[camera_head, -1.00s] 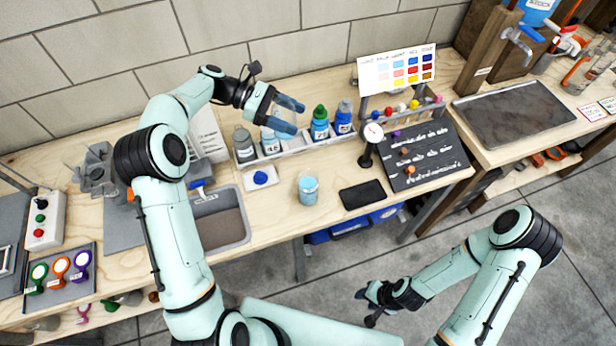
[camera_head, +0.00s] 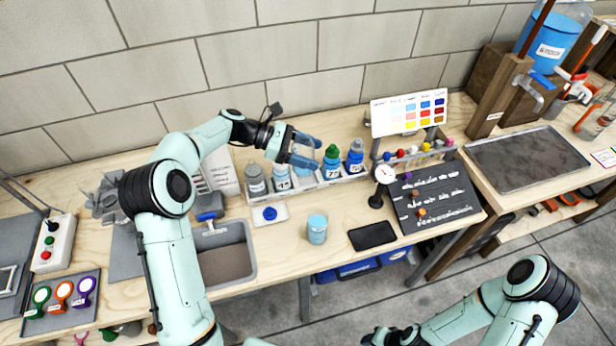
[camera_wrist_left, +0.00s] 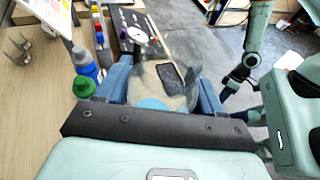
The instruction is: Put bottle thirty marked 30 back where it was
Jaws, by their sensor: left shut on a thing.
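My left gripper (camera_head: 306,150) is over the white bottle rack (camera_head: 322,182), its fingers on either side of a pale blue, see-through bottle (camera_head: 303,157). In the left wrist view the fingers (camera_wrist_left: 165,90) stand wide apart around a see-through rounded shape (camera_wrist_left: 190,62). I cannot read a 30 on it. The bottle is between a white-capped bottle (camera_head: 281,179) and a green-capped bottle (camera_head: 331,165); I cannot tell whether its base touches the rack. My right gripper (camera_head: 388,338) is partly cut off at the bottom edge.
A pale blue beaker (camera_head: 317,232), a black slab (camera_head: 372,236) and a dial gauge (camera_head: 384,175) stand in front of the rack. A colour chart (camera_head: 408,110) stands at right.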

